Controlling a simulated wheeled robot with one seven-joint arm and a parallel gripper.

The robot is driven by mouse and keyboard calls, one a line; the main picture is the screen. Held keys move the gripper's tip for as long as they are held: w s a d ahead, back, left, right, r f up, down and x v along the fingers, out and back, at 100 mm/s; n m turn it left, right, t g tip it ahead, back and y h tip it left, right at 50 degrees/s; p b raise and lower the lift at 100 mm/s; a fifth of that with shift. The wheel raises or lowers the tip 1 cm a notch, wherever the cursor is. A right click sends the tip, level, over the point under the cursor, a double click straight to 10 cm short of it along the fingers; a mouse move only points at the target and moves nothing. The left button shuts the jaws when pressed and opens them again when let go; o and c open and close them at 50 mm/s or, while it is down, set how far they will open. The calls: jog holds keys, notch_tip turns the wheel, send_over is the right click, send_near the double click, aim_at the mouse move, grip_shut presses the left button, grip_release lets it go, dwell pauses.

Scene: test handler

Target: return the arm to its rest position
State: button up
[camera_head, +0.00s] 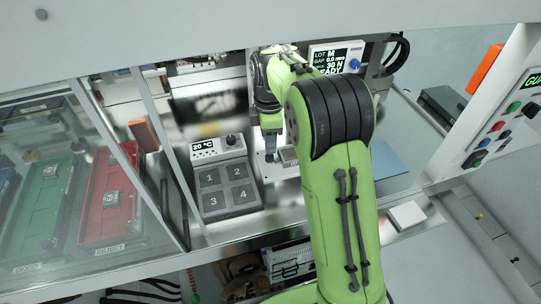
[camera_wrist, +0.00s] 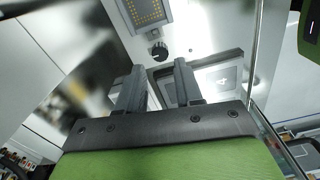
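My green and black arm reaches forward over the handler's work deck and bends down in the head view. My gripper (camera_head: 271,157) points down to the right of the numbered tray, partly hidden by my arm. In the wrist view the two dark fingers of my gripper (camera_wrist: 159,85) stand apart with nothing held between them.
A tray with pads 1 to 4 (camera_head: 228,211) stands left of my gripper, below a 20 °C display (camera_head: 204,147). Glass panels front the green bin (camera_head: 42,208) and red bin (camera_head: 106,205). A control panel (camera_head: 505,120) stands at right. A blue mat (camera_head: 388,160) lies right of my arm.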

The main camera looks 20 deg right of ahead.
dwell(0.3)
jog(key=s+r+m+t+b, duration=0.1)
jog(key=s+r+m+b, duration=0.2)
jog(key=s, duration=0.4)
jog(key=s+r+m+t+b, duration=0.2)
jog(key=s+m+b, duration=0.1)
jog(key=s+m, duration=0.3)
jog(key=s+f+m+t+b, duration=0.1)
jog(key=s+f+m, duration=0.1)
jog(key=s, duration=0.5)
jog(key=s+f+m+t+b, duration=0.1)
jog(key=s+f+m+b, duration=0.1)
jog(key=s+m, duration=0.3)
jog(key=s+f, duration=0.1)
jog(key=s, duration=0.2)
jog(key=shift+f+t, duration=0.3)
